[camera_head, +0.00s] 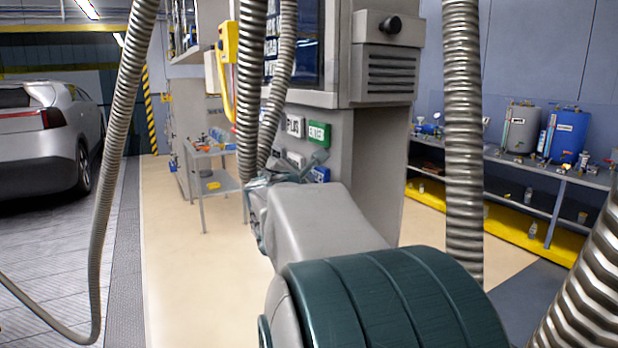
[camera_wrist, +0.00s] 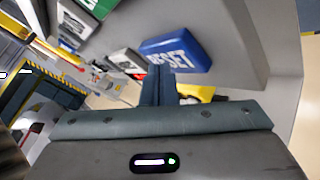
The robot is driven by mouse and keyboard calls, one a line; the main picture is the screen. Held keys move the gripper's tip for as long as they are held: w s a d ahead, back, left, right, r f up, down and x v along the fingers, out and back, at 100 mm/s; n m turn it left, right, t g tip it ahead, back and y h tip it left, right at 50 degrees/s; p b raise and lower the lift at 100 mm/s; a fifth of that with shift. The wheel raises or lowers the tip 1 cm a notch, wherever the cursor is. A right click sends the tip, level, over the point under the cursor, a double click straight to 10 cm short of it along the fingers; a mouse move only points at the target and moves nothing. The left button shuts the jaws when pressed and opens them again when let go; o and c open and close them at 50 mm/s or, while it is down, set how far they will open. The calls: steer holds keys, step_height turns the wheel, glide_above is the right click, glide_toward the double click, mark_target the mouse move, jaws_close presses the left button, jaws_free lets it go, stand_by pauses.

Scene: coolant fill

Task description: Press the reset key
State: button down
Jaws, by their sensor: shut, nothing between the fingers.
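The reset key is a blue block with white "RESET" letters (camera_wrist: 185,48) on the grey machine face. It shows tilted in the wrist view, just beyond my fingertips. In the head view the blue key (camera_head: 320,174) is partly visible behind my arm. My gripper (camera_wrist: 157,72) is shut with nothing in it. Its fingertips point at the key and overlap its lower left part in the wrist view, covering its first letter or so. I cannot tell whether they touch it.
A green key (camera_head: 319,134) and a white key (camera_head: 296,126) sit above the reset key on the same panel (camera_head: 341,140). A small grey cart (camera_head: 217,184) stands left of the machine. Shelves with a blue drum (camera_head: 566,134) are at the right.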

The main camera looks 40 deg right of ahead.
steer(key=shift+s+d, duration=0.1)
steer(key=shift+d, duration=0.2)
stand_by(0.4)
steer(key=shift+a, duration=0.1)
steer(key=shift+w+a, duration=0.2)
steer(key=shift+a, duration=0.65)
steer(key=a, duration=0.2)
steer(key=w+a, duration=0.1)
steer(key=a, duration=0.1)
steer(key=shift+w+a, duration=0.1)
steer(key=shift+a, duration=0.3)
stand_by(0.6)
